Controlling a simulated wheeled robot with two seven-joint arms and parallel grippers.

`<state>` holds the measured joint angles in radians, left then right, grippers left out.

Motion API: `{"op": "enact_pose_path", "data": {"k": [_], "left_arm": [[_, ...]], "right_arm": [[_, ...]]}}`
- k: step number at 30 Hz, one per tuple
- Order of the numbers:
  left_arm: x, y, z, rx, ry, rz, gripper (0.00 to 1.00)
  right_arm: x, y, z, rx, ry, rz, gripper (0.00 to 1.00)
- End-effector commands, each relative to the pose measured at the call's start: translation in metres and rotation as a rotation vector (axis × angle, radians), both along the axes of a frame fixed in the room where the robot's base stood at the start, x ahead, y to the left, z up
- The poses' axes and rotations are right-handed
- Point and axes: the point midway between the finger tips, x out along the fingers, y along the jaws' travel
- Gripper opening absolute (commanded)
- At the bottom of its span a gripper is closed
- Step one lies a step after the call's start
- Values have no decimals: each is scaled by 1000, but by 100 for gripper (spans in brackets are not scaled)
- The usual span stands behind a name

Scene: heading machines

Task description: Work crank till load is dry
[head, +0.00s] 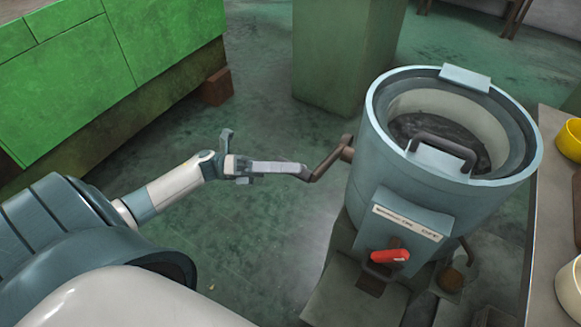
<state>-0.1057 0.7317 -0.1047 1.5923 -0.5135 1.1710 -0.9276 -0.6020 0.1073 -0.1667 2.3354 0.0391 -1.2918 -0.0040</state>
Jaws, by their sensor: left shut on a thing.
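The crank (322,165) sticks out from the left side of a pale blue-grey drum (375,150). Its brown arm slopes down and left from the shaft to a light grey grip (280,168) that points left. My left gripper (243,168) is shut on the outer end of this grip. The drum's top shows a pale inner wall and a dark load (430,125) at the bottom; whether the load is wet or dry cannot be told. My right gripper is out of view.
A red-handled lever (390,256) and label plate (407,222) are on the drum's front. A dark handle (443,148) crosses its near rim. A table (548,200) with a yellow bowl (569,140) stands right. Green cabinets (60,80) stand left; floor between is clear.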

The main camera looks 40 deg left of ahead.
Motion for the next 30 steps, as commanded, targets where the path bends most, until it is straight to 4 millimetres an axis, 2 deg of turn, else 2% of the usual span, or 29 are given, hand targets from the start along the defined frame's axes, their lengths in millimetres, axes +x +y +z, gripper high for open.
{"op": "enact_pose_path", "data": {"k": [10,11,12,13,30], "left_arm": [[0,0,0,1,0,-1,0],[0,0,0,1,0,-1,30],[0,0,0,1,0,-1,40],[0,0,0,1,0,-1,42],[-1,4,-2,1,0,1,42]], "right_arm": [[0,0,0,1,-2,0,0],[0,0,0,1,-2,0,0],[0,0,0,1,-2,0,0],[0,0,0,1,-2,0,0],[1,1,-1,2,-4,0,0]]}}
